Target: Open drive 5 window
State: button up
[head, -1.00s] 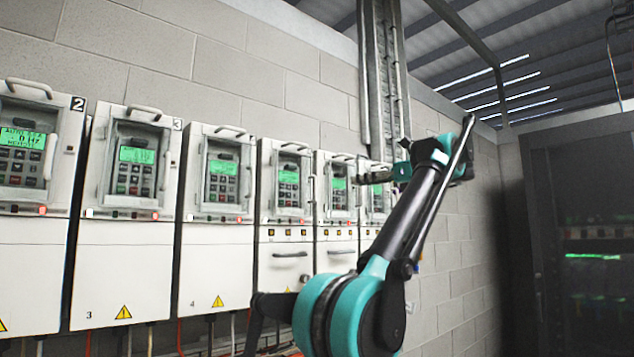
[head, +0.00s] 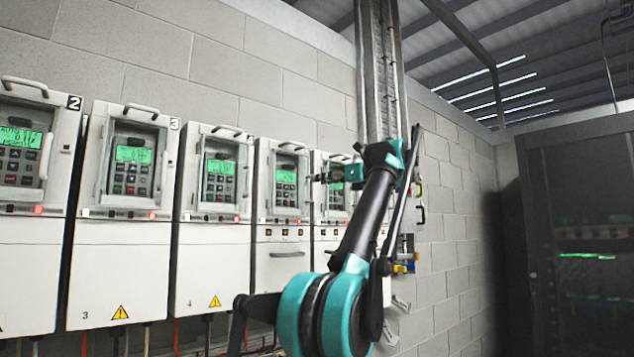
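The drives stand in a row on the wall. Drive 5 (head: 283,240) is the fourth cabinet from the left, after those marked 2, 3 and 4; its own number is not readable. Its window (head: 287,185) looks closed over a green display and a keypad. My gripper (head: 316,178) is small and dark, pointing left at the right edge of drive 5, in front of drive 6's window. The window's right side is close to the fingertips; I cannot tell whether they touch it. Whether the fingers are open or shut is too small to see.
Drive 4 (head: 213,255) stands left of drive 5, and drive 6 (head: 335,240) stands right of it, partly behind my arm. A dark mesh cabinet (head: 580,230) stands at the right. Hooks and coloured items (head: 405,262) hang on the wall behind my arm.

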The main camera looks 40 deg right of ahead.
aim_at(293, 183)
jog(key=shift+x, duration=1.45)
grip_shut()
